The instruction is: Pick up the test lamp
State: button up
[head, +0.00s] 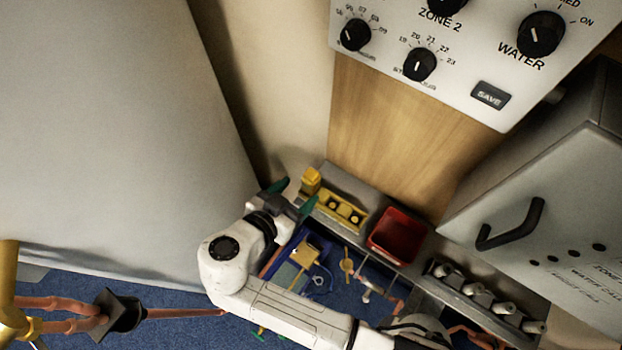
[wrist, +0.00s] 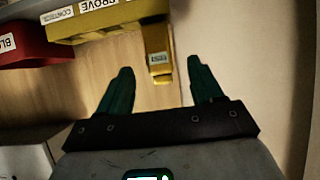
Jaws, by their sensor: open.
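The test lamp is a small yellow block (wrist: 157,45) with a label that seems to read TEST. In the wrist view it lies ahead, between the lines of my two green fingers. In the head view the yellow block (head: 310,179) stands at the left end of the shelf, just beyond my fingers. My gripper (wrist: 160,67) is open and empty, with the lamp's lower end near the fingertip line. I cannot tell whether a finger touches it. In the head view my gripper (head: 292,196) is partly hidden by my wrist.
A yellow labelled holder (head: 341,210) stands right beside the lamp, with a red bin (head: 398,235) farther right on the shelf (head: 352,188). A blue tray (head: 318,247) with a yellow item lies below. A grey cabinet with a black handle (head: 512,225) is at right.

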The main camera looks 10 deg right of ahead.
aim_at(306, 182)
jog(key=p+x, duration=0.1)
jog(key=x, duration=0.4)
jog(key=c, duration=1.1)
jog(key=shift+r, duration=0.2)
jog(key=shift+r, duration=0.65)
jog(key=s+r, duration=0.3)
jog(key=s, duration=0.1)
jog(key=s+r+b, duration=0.1)
jog(key=s+r, duration=0.3)
jog(key=s, duration=0.1)
jog(key=s+r+b, duration=0.1)
jog(key=s+r, duration=0.3)
jog(key=s, duration=0.1)
jog(key=shift+d+r, duration=0.1)
jog(key=shift+r, duration=0.1)
